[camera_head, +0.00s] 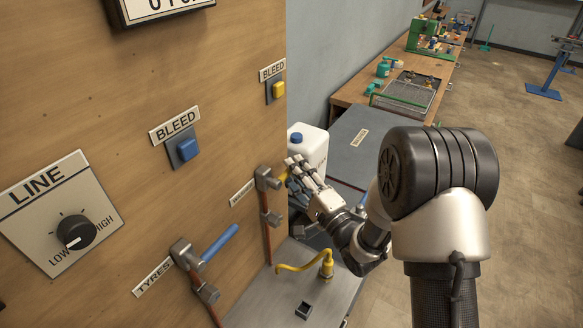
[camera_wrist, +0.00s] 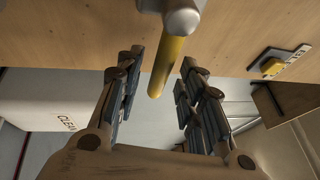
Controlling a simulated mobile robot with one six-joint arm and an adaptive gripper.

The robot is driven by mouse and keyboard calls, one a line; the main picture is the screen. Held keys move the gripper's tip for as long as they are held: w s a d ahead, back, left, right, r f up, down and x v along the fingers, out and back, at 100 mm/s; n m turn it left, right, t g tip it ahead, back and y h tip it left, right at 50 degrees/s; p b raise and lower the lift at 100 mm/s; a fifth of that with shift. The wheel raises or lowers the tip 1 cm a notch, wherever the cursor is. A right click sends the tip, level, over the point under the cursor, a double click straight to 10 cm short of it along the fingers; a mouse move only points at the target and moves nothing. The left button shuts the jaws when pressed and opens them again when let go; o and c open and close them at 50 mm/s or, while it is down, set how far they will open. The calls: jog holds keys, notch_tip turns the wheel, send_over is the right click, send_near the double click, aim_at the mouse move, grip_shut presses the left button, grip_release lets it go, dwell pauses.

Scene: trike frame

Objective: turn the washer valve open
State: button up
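The valve with the yellow lever (camera_head: 283,175) sits low on the right edge of the wooden panel, with a grey body (camera_head: 264,178) on a copper pipe. Its label (camera_head: 242,192) is too small to read; I take it as the washer valve. My gripper (camera_head: 295,166) is at this lever and hides part of it. In the wrist view the yellow lever (camera_wrist: 165,68) hangs from its grey hub (camera_wrist: 182,18) between the two open sets of fingers (camera_wrist: 160,75). A gap shows on both sides, so the fingers do not visibly grip it.
A second valve with a blue lever (camera_head: 220,243), labelled TYRES, is lower left on the panel (camera_head: 90,100). A white jug (camera_head: 309,145) stands behind my gripper. A yellow BLEED button (camera_head: 279,89) is above.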

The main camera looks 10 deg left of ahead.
jog(key=shift+x, duration=1.05)
grip_shut()
